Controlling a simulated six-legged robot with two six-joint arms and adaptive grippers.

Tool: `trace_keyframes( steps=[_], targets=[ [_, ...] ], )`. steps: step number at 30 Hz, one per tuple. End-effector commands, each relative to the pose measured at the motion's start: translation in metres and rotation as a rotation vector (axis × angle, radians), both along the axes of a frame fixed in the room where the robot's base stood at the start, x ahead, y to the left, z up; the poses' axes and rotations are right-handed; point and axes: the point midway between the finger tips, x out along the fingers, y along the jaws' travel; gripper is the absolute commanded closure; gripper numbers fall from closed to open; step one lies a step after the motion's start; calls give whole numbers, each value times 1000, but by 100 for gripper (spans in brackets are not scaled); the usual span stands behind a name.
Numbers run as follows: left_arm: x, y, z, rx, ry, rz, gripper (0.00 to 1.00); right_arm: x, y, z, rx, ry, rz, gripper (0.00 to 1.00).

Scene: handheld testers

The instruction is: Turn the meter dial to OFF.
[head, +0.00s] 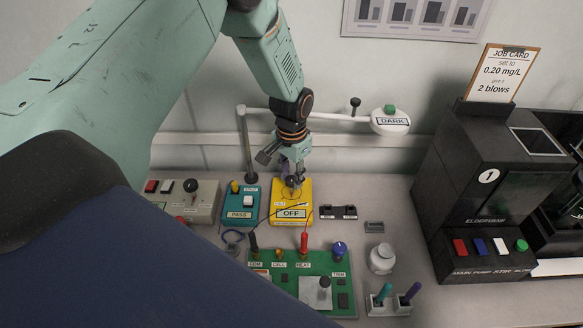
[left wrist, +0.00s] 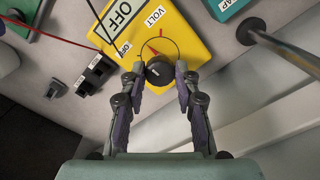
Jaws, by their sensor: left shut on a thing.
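The yellow meter (head: 305,191) lies on the bench below my left arm, and its display reads OFF. My left gripper (head: 293,181) reaches down onto its far end. In the left wrist view the fingers of my left gripper (left wrist: 158,80) are shut on the round black dial (left wrist: 158,71), one on each side. Small VOLT and OFF labels sit by the dial on the yellow face (left wrist: 197,42), with red marks near it. My right gripper is in neither view.
A teal PASS box (head: 240,203) stands just left of the meter, and a grey switch box (head: 192,198) further left. A green board (head: 315,262) with probes lies in front. A pole with a DARK arm (head: 345,117) stands behind. A black machine (head: 490,190) stands at right.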

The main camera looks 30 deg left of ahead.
Motion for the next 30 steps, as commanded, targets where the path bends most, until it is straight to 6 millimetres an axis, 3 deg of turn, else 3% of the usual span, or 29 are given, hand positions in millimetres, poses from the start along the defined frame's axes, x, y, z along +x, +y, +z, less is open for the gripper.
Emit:
trace_keyframes(
  steps=[18, 30],
  targets=[
    [2, 0, 4, 1, -6, 542, 100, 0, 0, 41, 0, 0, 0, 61],
    [3, 0, 3, 0, -7, 720, 100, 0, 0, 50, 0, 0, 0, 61]
  ],
)
